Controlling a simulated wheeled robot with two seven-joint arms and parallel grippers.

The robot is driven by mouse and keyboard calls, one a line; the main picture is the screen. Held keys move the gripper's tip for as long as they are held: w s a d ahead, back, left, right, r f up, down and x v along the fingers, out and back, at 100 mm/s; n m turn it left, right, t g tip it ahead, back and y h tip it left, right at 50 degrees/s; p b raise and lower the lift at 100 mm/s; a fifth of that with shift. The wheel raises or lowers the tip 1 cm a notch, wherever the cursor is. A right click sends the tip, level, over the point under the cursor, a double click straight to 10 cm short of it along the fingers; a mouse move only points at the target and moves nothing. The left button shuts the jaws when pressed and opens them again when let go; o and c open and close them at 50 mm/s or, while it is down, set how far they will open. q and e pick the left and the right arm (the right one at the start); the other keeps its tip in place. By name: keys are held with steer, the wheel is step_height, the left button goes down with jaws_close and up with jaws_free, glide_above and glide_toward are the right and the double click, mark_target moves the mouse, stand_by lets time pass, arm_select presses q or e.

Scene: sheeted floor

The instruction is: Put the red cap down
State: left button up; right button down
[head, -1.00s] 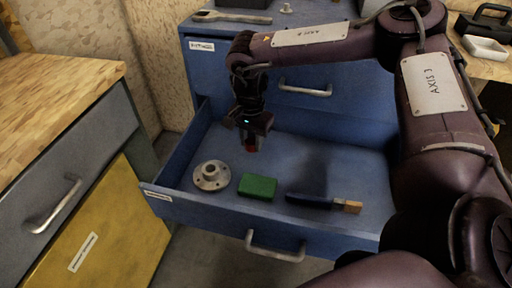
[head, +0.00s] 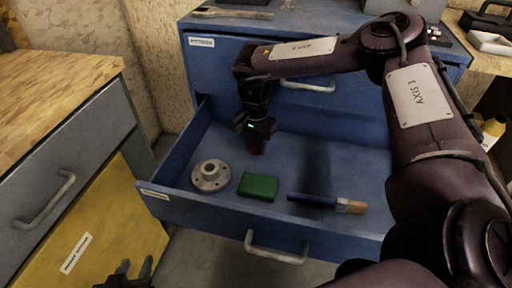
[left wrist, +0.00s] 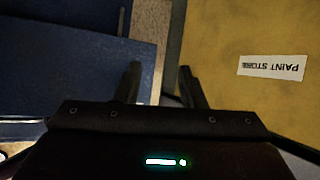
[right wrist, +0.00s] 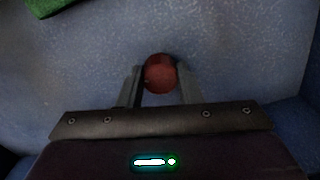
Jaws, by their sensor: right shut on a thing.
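The red cap (right wrist: 160,74) is round and sits between the fingertips of my right gripper (right wrist: 160,88), which is shut on it. In the head view the right gripper (head: 257,142) points down inside the open blue drawer (head: 222,208), towards its back, with a bit of the cap (head: 257,149) showing beneath. I cannot tell whether the cap touches the drawer floor. My left gripper (head: 126,277) is low at the bottom edge of the head view, outside the drawer. In the left wrist view its fingers (left wrist: 158,84) are apart with nothing between them.
The drawer holds a grey flanged part (head: 211,176), a green block (head: 259,187) and a brush with a blue handle (head: 327,202). The drawer floor around the right gripper is free. A yellow cabinet door (head: 110,225) stands left. A wrench (head: 232,14) lies on the blue cabinet top.

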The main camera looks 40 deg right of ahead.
steer(key=shift+w+d+f+b, duration=0.15)
steer(key=shift+f+b, duration=0.15)
steer(key=shift+f, duration=0.35)
arm_select(q)
step_height(320, 180, up, 6)
steer(key=w+t+h, duration=0.1)
steer(key=w+t, duration=0.1)
steer(key=t, duration=0.1)
steer(key=shift+w+d, duration=0.25)
steer(key=shift+w, duration=0.15)
steer(key=shift+f, duration=0.1)
steer(key=shift+s+f, duration=0.15)
steer(key=shift+f, duration=0.2)
arm_select(e)
steer(key=c, duration=1)
jaws_free()
steer(key=shift+f, duration=0.1)
steer(key=shift+c, duration=0.2)
